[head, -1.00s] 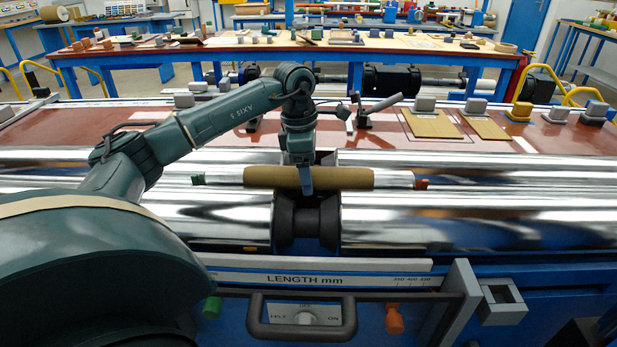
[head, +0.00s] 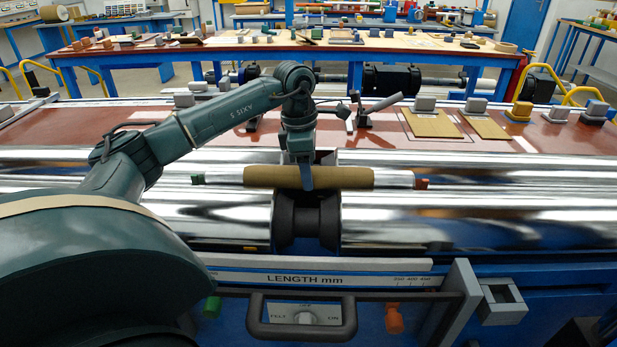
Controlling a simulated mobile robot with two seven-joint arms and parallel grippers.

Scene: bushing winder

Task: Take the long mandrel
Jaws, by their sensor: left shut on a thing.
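The long mandrel (head: 392,179) is a silvery rod with a tan wound sleeve (head: 345,178) around its middle. It has a green end at the left and a red-brown end at the right. It lies level, left to right, over the shiny rollers. My left gripper (head: 307,180) comes down from above and is shut on the mandrel at the middle of the sleeve. One blue-grey finger shows in front of the sleeve; the other is hidden behind it. Whether the mandrel touches the rollers is hard to tell. My right gripper is not in view.
Shiny rollers (head: 480,220) span the machine, with a dark gap piece (head: 306,222) below the mandrel. In front is a panel marked LENGTH mm (head: 304,280) with a dark handle (head: 302,318). Behind lies a red-brown deck (head: 60,128) with a dark lever (head: 382,104), tan plates (head: 432,124) and several blocks.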

